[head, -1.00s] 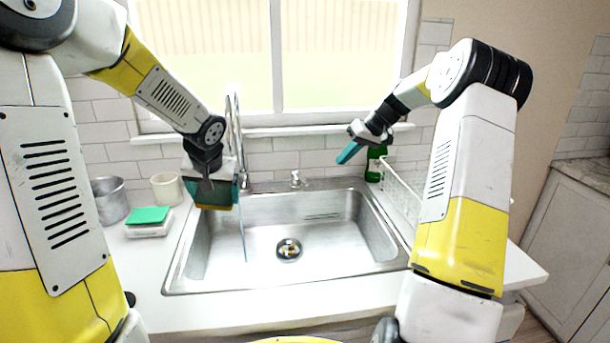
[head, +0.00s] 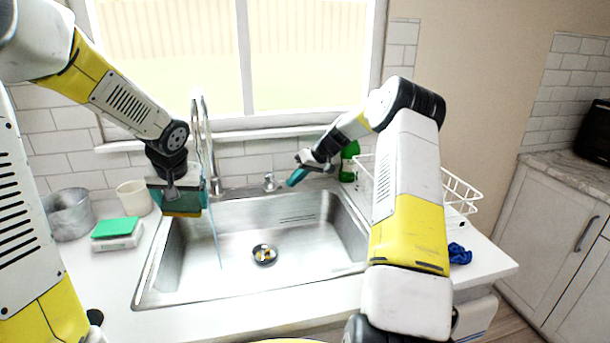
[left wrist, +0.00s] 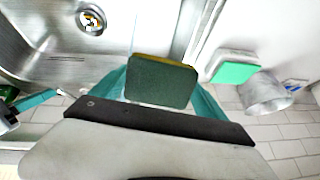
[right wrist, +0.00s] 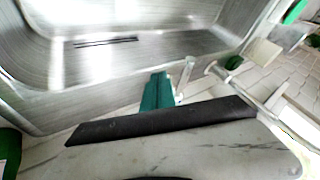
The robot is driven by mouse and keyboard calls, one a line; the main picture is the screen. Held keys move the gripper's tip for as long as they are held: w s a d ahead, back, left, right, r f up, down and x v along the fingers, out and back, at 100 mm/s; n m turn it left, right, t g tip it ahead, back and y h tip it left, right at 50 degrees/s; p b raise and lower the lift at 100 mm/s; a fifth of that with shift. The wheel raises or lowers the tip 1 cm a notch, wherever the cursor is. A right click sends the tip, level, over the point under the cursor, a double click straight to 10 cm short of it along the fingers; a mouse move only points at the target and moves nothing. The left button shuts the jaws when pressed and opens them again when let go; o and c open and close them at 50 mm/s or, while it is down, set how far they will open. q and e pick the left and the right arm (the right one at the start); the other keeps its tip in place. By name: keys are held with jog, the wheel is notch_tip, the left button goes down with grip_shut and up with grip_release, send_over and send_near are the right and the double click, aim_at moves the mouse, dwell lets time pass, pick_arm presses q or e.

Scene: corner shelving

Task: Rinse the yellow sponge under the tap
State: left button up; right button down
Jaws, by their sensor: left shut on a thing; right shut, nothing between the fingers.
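The yellow sponge (head: 182,214) has a dark green scouring face, which fills the middle of the left wrist view (left wrist: 160,84). My left gripper (head: 180,198) is shut on it, holding it above the sink's left side. The tap (head: 207,150) stands behind the sink, just right of the sponge. A thin stream of water (head: 214,240) falls into the basin, apparently beside the sponge; contact cannot be told. My right gripper (head: 297,178) is shut and empty behind the sink, right of the soap dispenser (head: 270,183). Its closed teal fingers show in the right wrist view (right wrist: 157,92).
The sink (head: 300,240) is empty around its drain. At left stand a metal pot (head: 68,215), a cream cup (head: 134,198) and a green sponge (head: 116,227) on a white holder. At right are a green bottle (head: 349,162), a white rack (head: 460,195) and a blue cloth (head: 459,254).

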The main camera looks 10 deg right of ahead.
aim_at(274, 181)
jog(key=shift+s+a+r, duration=0.15)
jog(key=shift+a, duration=0.4)
jog(key=shift+s+a+r, duration=0.1)
jog(key=shift+a, duration=0.45)
jog(key=shift+s+a+m+t, duration=0.25)
jog(key=shift+a+m, duration=0.1)
jog(key=shift+a, duration=0.2)
jog(key=shift+s+a+m+t, duration=0.15)
jog(key=shift+s+a+m, duration=0.15)
jog(key=shift+a, duration=0.25)
pick_arm(q)
jog(key=shift+d, duration=0.1)
pick_arm(e)
jog(key=shift+d, duration=0.1)
